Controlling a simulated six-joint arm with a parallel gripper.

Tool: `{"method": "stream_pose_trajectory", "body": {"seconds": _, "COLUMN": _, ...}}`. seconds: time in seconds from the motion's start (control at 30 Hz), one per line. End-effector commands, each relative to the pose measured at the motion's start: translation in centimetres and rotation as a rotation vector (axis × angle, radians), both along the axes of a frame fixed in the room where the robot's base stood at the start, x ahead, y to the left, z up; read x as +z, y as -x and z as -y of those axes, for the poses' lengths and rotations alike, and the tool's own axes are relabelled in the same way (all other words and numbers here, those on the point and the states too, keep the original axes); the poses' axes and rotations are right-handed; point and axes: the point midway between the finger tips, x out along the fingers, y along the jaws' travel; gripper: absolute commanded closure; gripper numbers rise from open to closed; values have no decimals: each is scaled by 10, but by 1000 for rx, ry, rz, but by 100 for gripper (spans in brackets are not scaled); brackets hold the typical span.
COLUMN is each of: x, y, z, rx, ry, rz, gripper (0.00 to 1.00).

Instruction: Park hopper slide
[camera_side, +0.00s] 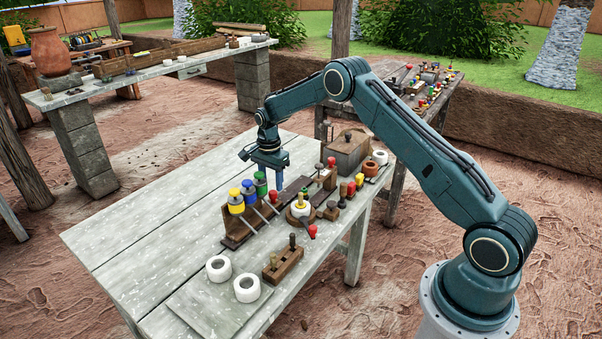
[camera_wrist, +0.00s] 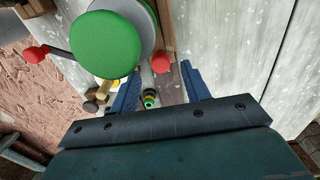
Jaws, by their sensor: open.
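My gripper (camera_side: 277,187) points down over the far end of the wooden fixture (camera_side: 238,238) on the near table. In the wrist view my gripper (camera_wrist: 160,87) is open, one blue finger on each side. Between or below the fingers are a red knob (camera_wrist: 160,67) and a small round end (camera_wrist: 150,98) with green, black and yellow rings; contact cannot be told. A large green cap (camera_wrist: 108,45) is close on the left. In the side view, yellow, blue and green capped cylinders (camera_side: 248,190) stand in a row with slanted rods. I cannot tell which part is the hopper slide.
White rings (camera_side: 219,268) and a small wooden block with pegs (camera_side: 283,264) lie near the front. Knobbed parts and a wooden box (camera_side: 346,150) crowd the right edge. The left half of the grey plank table (camera_side: 150,236) is clear.

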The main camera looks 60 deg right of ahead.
Motion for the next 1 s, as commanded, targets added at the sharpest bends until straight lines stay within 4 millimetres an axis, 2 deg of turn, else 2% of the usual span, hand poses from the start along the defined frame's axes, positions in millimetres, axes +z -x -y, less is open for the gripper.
{"method": "stream_pose_trajectory", "body": {"seconds": 0.3, "x": 57, "y": -1, "z": -1, "rx": 2, "ry": 0, "rz": 3, "gripper": 53}}
{"method": "stream_pose_trajectory", "body": {"seconds": 0.5, "x": 84, "y": -1, "z": -1, "rx": 2, "ry": 0, "rz": 2, "gripper": 53}}
{"method": "stream_pose_trajectory", "body": {"seconds": 0.7, "x": 98, "y": 0, "z": -1, "rx": 3, "ry": -1, "rz": 0, "gripper": 53}}
{"method": "stream_pose_trajectory", "body": {"seconds": 1.0, "x": 101, "y": 0, "z": -1, "rx": 3, "ry": -1, "rz": -1, "gripper": 53}}
